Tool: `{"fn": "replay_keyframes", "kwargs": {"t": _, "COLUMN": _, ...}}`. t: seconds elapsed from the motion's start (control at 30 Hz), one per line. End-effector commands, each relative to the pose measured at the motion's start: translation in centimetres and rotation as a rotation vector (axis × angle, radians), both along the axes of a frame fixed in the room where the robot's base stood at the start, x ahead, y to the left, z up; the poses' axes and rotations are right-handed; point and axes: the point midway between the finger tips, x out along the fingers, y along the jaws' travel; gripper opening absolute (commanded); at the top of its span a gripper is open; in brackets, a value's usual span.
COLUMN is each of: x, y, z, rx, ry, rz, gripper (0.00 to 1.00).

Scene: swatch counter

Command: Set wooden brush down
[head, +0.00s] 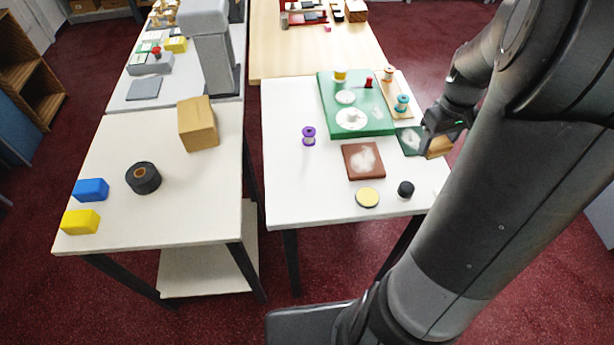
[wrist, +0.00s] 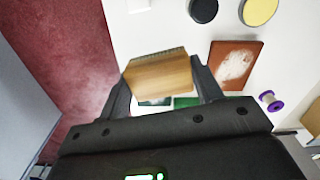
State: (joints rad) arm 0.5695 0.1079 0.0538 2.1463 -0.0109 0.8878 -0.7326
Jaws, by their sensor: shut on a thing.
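My gripper (head: 437,138) is at the right edge of the white table (head: 300,185). It is shut on the wooden brush (head: 441,147), a light brown block. In the wrist view the brush (wrist: 158,78) sits between the two fingers (wrist: 160,72), with a dark bristle edge along its far side. I cannot tell whether its underside touches the table. A small dark green square with a white smudge (head: 410,140) lies just left of the gripper in the head view.
A brown square with white powder (head: 363,161), a yellow disc (head: 368,197), a black round piece (head: 406,189) and a purple spool (head: 309,136) are on this table. A green board (head: 376,122) lies behind. The table's left front area is clear. A second table (head: 190,190) stands left.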

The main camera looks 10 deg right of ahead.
Motion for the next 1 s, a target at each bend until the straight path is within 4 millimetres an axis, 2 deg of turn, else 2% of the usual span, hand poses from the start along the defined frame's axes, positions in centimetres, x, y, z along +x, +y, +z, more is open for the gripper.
{"fn": "replay_keyframes", "kwargs": {"t": 0.03, "x": 1.2, "y": 1.6, "z": -0.1, "rx": 0.000, "ry": 0.000, "rz": 0.039, "gripper": 0.37}}
{"fn": "replay_keyframes", "kwargs": {"t": 0.2, "x": 4.4, "y": 6.5, "z": -0.5, "rx": -0.001, "ry": 0.001, "rz": 0.150, "gripper": 0.37}}
{"fn": "replay_keyframes", "kwargs": {"t": 0.5, "x": 8.3, "y": 16.5, "z": -1.3, "rx": -0.003, "ry": 0.001, "rz": 0.345, "gripper": 0.37}}
{"fn": "replay_keyframes", "kwargs": {"t": 0.77, "x": 9.6, "y": 26.1, "z": -2.0, "rx": -0.002, "ry": 0.000, "rz": 0.514, "gripper": 0.37}}
{"fn": "replay_keyframes", "kwargs": {"t": 1.0, "x": 9.0, "y": 35.2, "z": -2.7, "rx": -0.001, "ry": 0.000, "rz": 0.669, "gripper": 0.37}}
